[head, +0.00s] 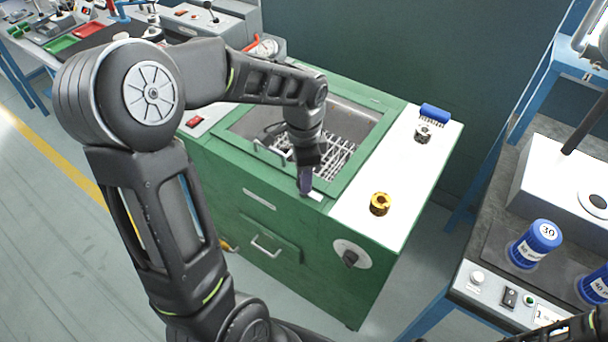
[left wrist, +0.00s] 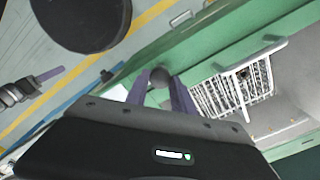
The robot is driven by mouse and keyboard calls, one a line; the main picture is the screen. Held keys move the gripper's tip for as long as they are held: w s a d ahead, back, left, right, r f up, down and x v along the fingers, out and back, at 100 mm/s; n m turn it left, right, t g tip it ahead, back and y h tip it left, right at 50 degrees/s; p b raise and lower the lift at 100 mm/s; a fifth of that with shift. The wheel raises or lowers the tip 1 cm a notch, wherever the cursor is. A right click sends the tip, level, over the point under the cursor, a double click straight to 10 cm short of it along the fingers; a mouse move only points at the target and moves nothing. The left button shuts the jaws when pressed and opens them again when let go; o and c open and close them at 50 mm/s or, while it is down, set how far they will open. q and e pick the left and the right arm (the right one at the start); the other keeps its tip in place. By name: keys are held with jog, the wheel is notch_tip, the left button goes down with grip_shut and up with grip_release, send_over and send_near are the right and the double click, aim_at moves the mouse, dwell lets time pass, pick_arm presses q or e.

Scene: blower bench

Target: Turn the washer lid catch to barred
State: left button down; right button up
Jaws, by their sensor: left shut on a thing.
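The green parts washer (head: 290,225) stands in the middle of the head view, with a wire basket (head: 336,155) in its basin. My left gripper (head: 305,190) reaches down to the washer's front rim, beside a small pale plate (head: 316,196). In the left wrist view its two purple fingers (left wrist: 160,92) are shut on a grey rounded knob (left wrist: 160,75), seemingly the lid catch. The fingers hide most of it, and I cannot read its position. A purple finger-like piece on a dark arm, seemingly my right gripper (left wrist: 48,74), shows side-on at the left of that view.
A gold part (head: 380,204) and a blue brush (head: 435,113) lie on the washer's white side top. A dial (head: 350,256) is on the front. Floor is open at the left.

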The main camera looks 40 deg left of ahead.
pick_arm(q)
jog(key=shift+n, duration=0.3)
jog(key=n+b, duration=0.1)
jog(key=n, duration=0.3)
jog(key=n+b, duration=0.1)
jog(key=n, duration=0.3)
jog(key=shift+a+n, duration=0.1)
jog(key=shift+n, duration=0.2)
jog(key=n+b, duration=0.1)
jog(key=n, duration=0.3)
jog(key=shift+n, duration=2.4)
jog(key=c, duration=1.1)
grip_release()
jog(key=shift+r, duration=0.1)
